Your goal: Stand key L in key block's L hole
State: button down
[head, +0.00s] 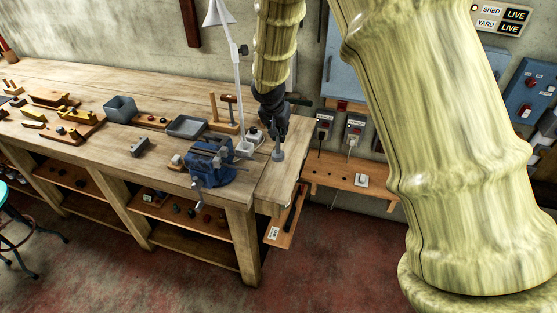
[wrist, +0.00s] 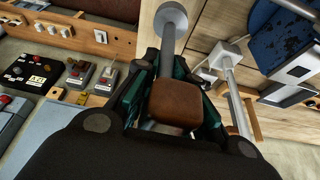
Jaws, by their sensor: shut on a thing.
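My gripper (head: 279,132) is shut on a tool with a grey shaft and a round grey disc end (head: 278,154), held pointing down near the right end of the workbench. In the wrist view the same tool shows a brown rounded block (wrist: 177,102) between the green-sided fingers, with the grey shaft and disc (wrist: 171,18) beyond it. I take this tool to be key L, but no letter on it is readable. A small grey block (head: 139,147) lies on the bench left of the vise; I cannot tell whether it is the key block. No L hole can be made out.
A blue vise (head: 208,165) is close left of my gripper. A white lamp stand (head: 239,90) rises beside it. Grey trays (head: 187,127) and wooden racks are farther left. An orange wall shelf (head: 335,178) is right of the bench, below switch boxes. Bare bench (head: 100,150) lies left.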

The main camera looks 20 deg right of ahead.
jog(key=shift+r+p, duration=0.55)
jog(key=shift+r, duration=1.95)
jog(key=shift+r, duration=0.15)
jog(key=shift+r, duration=2.35)
